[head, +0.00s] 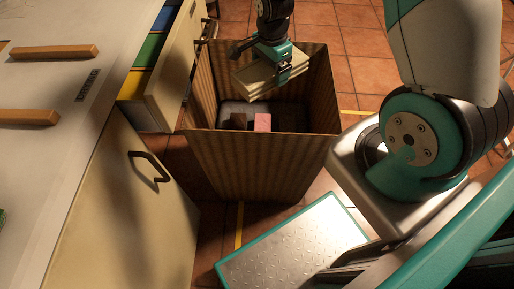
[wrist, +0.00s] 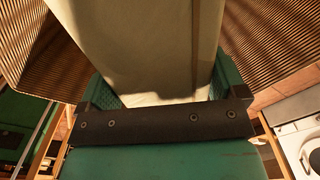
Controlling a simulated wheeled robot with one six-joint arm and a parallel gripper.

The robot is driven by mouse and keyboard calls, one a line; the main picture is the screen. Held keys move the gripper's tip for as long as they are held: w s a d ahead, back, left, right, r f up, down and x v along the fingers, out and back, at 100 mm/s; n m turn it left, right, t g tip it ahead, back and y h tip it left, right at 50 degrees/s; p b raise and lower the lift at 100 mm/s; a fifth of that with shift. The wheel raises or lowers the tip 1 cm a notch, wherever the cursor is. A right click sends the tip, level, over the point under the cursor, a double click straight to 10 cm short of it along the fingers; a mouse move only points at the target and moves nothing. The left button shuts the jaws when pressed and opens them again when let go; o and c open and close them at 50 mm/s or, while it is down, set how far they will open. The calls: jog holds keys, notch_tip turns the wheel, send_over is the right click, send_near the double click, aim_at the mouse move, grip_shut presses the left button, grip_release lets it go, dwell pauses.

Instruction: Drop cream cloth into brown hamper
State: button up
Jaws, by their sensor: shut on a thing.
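My gripper (head: 279,66) is shut on the cream cloth (head: 257,80), a folded flat bundle, and holds it at the mouth of the brown hamper. The cloth also fills the upper middle of the wrist view (wrist: 150,42) between the teal fingers (wrist: 165,90). The brown hamper (head: 255,165) is a tall, striped, open-topped box on the floor. Its ribbed walls show on both sides of the cloth in the wrist view (wrist: 270,40). Inside it, a pink item (head: 263,122) and a dark brown item (head: 238,121) lie low down. Part of the hamper's inside is hidden behind the cloth and gripper.
A white-topped counter (head: 60,120) with wooden bars (head: 53,52) stands at the left. Its open drawer (head: 165,80) holds blue, green and yellow things and reaches close to the hamper. A white appliance (wrist: 300,130) shows at the right of the wrist view. Tiled floor lies behind.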

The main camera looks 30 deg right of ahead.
jog(key=shift+f+b, duration=0.5)
jog(key=shift+f, duration=0.45)
jog(key=o, duration=0.8)
jog(key=shift+r, duration=0.15)
notch_tip(320, 180, up, 17)
jog(key=p, duration=0.4)
jog(key=shift+r, duration=0.2)
